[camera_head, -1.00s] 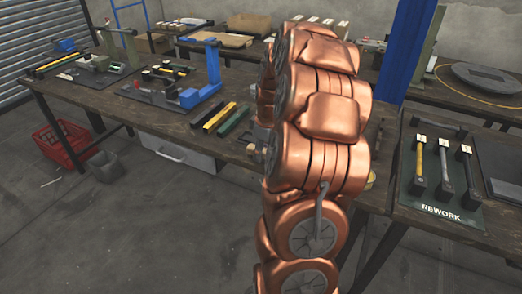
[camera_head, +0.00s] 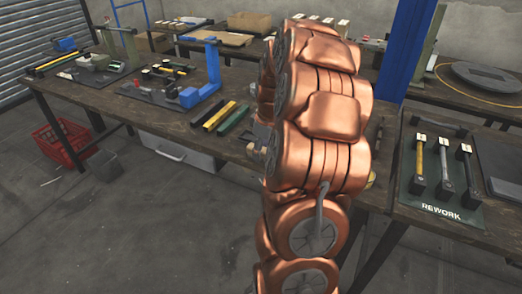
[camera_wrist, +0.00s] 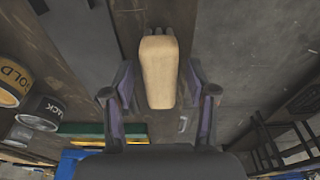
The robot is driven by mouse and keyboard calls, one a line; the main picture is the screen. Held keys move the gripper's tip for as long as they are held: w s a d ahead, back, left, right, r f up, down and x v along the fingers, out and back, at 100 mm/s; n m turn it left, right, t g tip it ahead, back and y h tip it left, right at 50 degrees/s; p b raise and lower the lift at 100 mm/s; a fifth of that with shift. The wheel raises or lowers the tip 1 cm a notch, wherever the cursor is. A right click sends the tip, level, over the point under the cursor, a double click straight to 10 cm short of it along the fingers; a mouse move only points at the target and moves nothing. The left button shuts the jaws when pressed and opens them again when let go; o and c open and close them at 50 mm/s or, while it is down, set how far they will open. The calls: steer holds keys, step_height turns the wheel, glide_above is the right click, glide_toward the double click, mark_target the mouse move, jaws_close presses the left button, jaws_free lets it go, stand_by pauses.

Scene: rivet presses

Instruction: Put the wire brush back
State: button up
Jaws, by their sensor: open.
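In the wrist view a pale, wood-coloured block with rounded edges (camera_wrist: 158,65) lies between the fingers of my gripper (camera_wrist: 158,82).
Yellow, black and green bars (camera_head: 220,117) lie on the bench (camera_head: 150,105), left of my arm. In the wrist view, tape rolls marked GOLD (camera_wrist: 12,82) and BLACK (camera_wrist: 40,112) sit at left. A green REWORK mat (camera_head: 440,211) holds three tools. A blue post (camera_head: 405,55) stands behind.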

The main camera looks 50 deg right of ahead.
mark_target(266, 149)
step_height(266, 149, up, 12)
steer(key=s+b, duration=0.1)
steer(key=shift+s+d+f, duration=0.15)
steer(key=shift+s+f, duration=0.05)
steer(key=shift+s, duration=0.2)
steer(key=s+a+f+g, duration=0.1)
steer(key=s+a, duration=0.2)
steer(key=a, duration=0.8)
steer(key=s+a+f+g, duration=0.1)
steer(key=s+a, duration=0.1)
steer(key=a, duration=1)
steer(key=s+a+f+m+g, duration=0.1)
steer(key=s+a+f, duration=0.1)
steer(key=s+a, duration=0.3)
steer(key=s+a+f+m+g, duration=0.1)
steer(key=s+a, duration=0.4)
steer(key=s, duration=0.7)
step_height(266, 149, down, 2)
steer(key=shift+f+m, duration=0.25)
steer(key=shift+m, duration=0.45)
